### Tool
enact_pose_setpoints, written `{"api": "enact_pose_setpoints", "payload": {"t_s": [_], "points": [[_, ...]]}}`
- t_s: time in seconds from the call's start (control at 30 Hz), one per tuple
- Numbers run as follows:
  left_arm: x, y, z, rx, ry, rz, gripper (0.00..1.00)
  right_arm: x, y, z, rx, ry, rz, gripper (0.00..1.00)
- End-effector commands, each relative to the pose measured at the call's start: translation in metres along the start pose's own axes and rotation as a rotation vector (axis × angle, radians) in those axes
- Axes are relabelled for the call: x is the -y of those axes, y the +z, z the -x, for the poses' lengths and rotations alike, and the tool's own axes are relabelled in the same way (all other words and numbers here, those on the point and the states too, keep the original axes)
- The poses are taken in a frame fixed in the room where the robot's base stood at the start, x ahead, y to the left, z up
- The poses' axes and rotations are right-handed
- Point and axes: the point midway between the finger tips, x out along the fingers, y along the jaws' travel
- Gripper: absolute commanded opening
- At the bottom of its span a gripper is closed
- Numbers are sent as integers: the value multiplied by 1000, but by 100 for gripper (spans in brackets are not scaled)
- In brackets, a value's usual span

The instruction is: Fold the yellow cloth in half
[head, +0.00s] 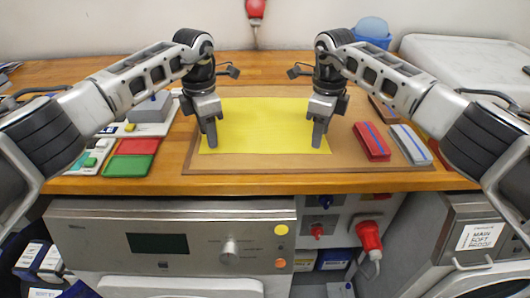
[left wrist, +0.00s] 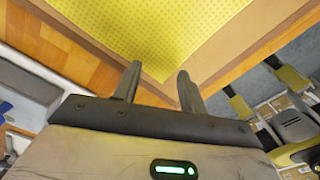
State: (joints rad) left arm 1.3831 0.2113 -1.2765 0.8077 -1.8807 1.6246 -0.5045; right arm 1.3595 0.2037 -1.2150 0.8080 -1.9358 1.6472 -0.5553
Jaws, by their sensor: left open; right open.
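The yellow cloth (head: 262,122) lies flat and spread out on a brown board (head: 260,180) on the wooden table. My left gripper (head: 211,143) is over the cloth's near left corner, pointing down. My right gripper (head: 318,140) is over the cloth's near right corner. Its fingers overlap in the head view and hide a little of the cloth. I cannot tell whether either gripper touches the cloth.
Red and grey folded items (head: 372,142) lie right of the cloth. Green (head: 127,166) and red (head: 137,146) pads and a grey block (head: 151,108) lie left. A blue container (head: 371,30) stands behind. The table's front edge (head: 120,187) is close, above a machine panel (head: 170,240).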

Motion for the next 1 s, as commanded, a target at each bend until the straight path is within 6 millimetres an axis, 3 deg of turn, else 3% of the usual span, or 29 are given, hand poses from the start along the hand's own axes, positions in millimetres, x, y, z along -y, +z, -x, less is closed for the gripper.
{"api": "enact_pose_setpoints", "payload": {"t_s": [0.2, 0.63, 0.93, 1.0], "points": [[0, 0, -17, 1, -1, 0, 42, 0, 0, -17, 0, 0, 0, 42], [0, 0, -24, 1, -1, 0, 42, 0, 0, -24, 0, -1, 0, 42], [0, 0, -22, 0, -2, 0, 0, 0, 0, -22, -1, 0, 0, 0], [0, 0, -22, 0, -2, 1, 0, 0, 0, -22, -1, 0, 0, 0]]}}
